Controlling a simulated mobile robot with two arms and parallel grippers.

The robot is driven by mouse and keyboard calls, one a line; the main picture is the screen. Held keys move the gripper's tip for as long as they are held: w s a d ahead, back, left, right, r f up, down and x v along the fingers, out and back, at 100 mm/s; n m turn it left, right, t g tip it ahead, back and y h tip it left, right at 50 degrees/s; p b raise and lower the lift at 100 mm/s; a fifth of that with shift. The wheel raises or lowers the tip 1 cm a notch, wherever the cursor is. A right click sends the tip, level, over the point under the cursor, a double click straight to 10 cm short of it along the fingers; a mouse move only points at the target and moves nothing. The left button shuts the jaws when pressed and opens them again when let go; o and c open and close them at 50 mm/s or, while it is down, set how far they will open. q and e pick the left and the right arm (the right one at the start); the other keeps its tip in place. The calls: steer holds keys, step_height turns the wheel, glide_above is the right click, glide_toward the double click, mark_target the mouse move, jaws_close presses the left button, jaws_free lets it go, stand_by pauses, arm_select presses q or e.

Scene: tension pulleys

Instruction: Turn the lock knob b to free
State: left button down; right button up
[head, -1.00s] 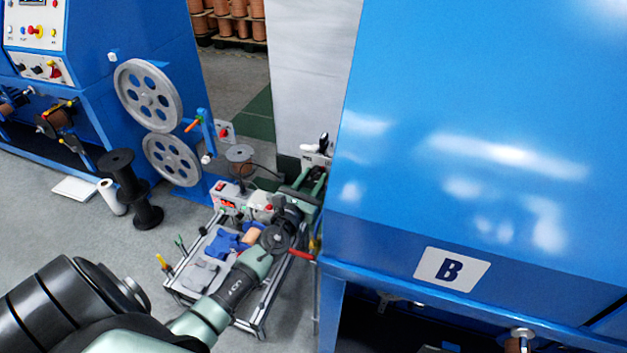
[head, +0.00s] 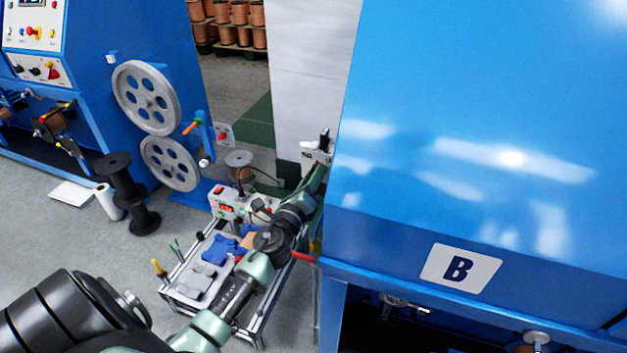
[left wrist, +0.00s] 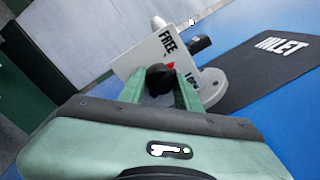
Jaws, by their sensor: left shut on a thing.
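The lock knob (left wrist: 159,80) is black and sits on a light grey plate (left wrist: 145,56) printed FREE above and a partly hidden word starting "LO" lower right. A small red mark (left wrist: 170,65) shows at the knob's upper right, between the two words. My left gripper (left wrist: 160,88) is shut on the knob, one green finger on each side. In the head view my left gripper (head: 318,177) reaches the plate (head: 316,150) beside the blue cabinet marked B (head: 461,268); the knob is not clear there. My right gripper is not in view.
A dark panel marked INLET (left wrist: 275,55) lies right of the plate on blue metal. A low cart (head: 190,297) with tools and blue cloth stands below my left arm. Large grey pulleys (head: 146,98) and a black spool (head: 122,190) are at left.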

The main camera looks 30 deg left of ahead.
arm_select(q)
steer(key=shift+f+n+b, duration=0.15)
steer(key=shift+n+b, duration=0.4)
steer(key=shift+n, duration=2.45)
steer(key=shift+y, duration=0.4)
steer(key=c, duration=1)
jaws_free()
steer(key=b+v, duration=0.1)
steer(key=v, duration=0.6)
steer(key=shift+s, duration=0.4)
